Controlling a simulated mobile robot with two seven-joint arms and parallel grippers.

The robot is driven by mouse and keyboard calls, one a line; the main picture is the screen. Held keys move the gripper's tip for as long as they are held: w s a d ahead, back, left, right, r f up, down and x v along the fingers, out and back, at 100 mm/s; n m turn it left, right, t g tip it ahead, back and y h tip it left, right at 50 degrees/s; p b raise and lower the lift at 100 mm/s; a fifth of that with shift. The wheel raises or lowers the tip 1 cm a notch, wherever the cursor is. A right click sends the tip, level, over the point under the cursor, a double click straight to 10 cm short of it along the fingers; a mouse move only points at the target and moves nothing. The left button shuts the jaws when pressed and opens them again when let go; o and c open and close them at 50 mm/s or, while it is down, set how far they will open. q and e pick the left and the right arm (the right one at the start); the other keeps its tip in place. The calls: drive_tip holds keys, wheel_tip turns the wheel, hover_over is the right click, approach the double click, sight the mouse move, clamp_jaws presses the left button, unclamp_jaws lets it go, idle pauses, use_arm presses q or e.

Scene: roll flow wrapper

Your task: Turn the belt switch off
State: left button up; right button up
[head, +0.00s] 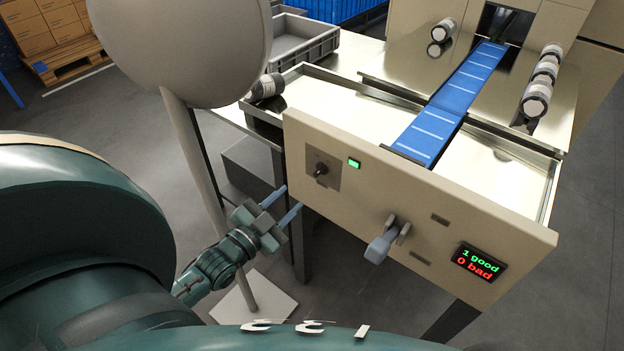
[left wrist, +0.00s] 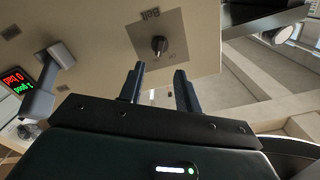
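The belt switch is a dark rotary knob (head: 321,169) on a grey square plate (head: 333,182) at the left of the machine's beige front panel. The small position marks are too blurred to read. A lamp (head: 354,163) beside the plate glows green. My left gripper (head: 290,198) is open and empty, below and left of the knob and apart from it. In the left wrist view its fingers (left wrist: 159,73) point toward the knob. My right gripper is out of view.
A grey lever (head: 380,248) sticks out of the panel's middle. A display (head: 478,263) reads "1 good, 0 bad". The blue belt (head: 450,105) runs behind the panel, with several rolls (head: 537,98) beside it. A grey crate (head: 300,40) stands at the back.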

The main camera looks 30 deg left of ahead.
sight(317, 174)
use_arm(q)
drive_tip(key=w, duration=0.9)
drive_tip(key=shift+w+d+b, duration=0.25)
drive_tip(key=shift+d+b, duration=0.1)
drive_tip(key=shift+d, duration=0.05)
drive_tip(key=shift+c, duration=0.3)
clamp_jaws()
